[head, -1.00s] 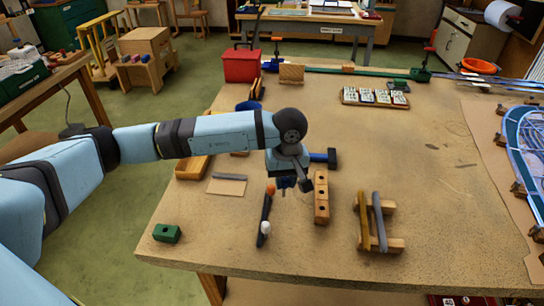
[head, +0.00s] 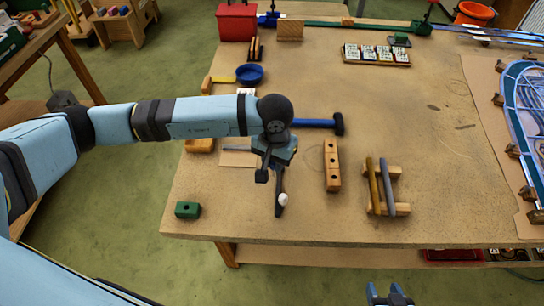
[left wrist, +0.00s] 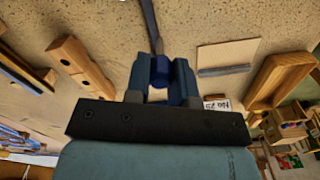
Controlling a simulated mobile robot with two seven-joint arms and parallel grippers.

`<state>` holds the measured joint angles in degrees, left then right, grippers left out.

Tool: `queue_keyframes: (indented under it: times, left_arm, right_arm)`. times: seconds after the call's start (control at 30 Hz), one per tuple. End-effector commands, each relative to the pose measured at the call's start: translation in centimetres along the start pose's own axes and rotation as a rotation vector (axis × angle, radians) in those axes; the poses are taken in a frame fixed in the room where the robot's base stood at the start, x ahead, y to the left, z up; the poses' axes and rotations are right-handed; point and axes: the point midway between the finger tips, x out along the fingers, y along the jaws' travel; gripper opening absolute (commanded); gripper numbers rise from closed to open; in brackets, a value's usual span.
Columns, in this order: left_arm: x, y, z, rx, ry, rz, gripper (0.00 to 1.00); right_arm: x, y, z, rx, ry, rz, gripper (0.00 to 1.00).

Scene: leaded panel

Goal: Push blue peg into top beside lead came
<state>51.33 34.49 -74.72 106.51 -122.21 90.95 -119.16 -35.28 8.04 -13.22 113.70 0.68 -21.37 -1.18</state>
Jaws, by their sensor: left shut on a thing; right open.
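My left gripper (head: 270,178) is low over the near part of the bench. In the left wrist view its two fingers (left wrist: 160,82) are shut on a short blue cylinder, the blue peg (left wrist: 160,70). The peg is hidden in the head view. A dark strip (left wrist: 151,22) lies beyond the peg; in the head view a dark strip with a white ball (head: 282,200) shows just below the gripper. The leaded panel (head: 528,110) with its lead came lies at the right edge, well away from the peg. My right gripper (head: 389,294) is open and empty below the bench's front edge.
A wooden block with holes (head: 332,165) and a wooden rack with two rods (head: 385,188) stand right of the left gripper. A blue-handled hammer (head: 318,124) lies behind. A green block (head: 187,210) sits front left. The bench's middle right is clear.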

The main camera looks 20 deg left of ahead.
Motion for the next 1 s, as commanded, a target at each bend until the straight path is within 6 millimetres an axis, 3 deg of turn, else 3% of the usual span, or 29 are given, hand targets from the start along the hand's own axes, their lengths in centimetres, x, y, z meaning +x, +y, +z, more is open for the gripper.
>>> queue_keyframes:
  times: [0.4, 1.0]
  left_arm:
    - [0.2, 0.0, -0.1, -0.002, 0.002, 0.001, 0.0]
    - [5.4, 0.0, 0.0, -0.002, 0.0, 0.0, 0.0]
  right_arm:
    - [0.6, -0.1, 0.4, 0.001, 0.009, -0.003, 0.53]
    - [3.7, -0.2, 5.3, 0.002, 0.0, -0.006, 0.53]
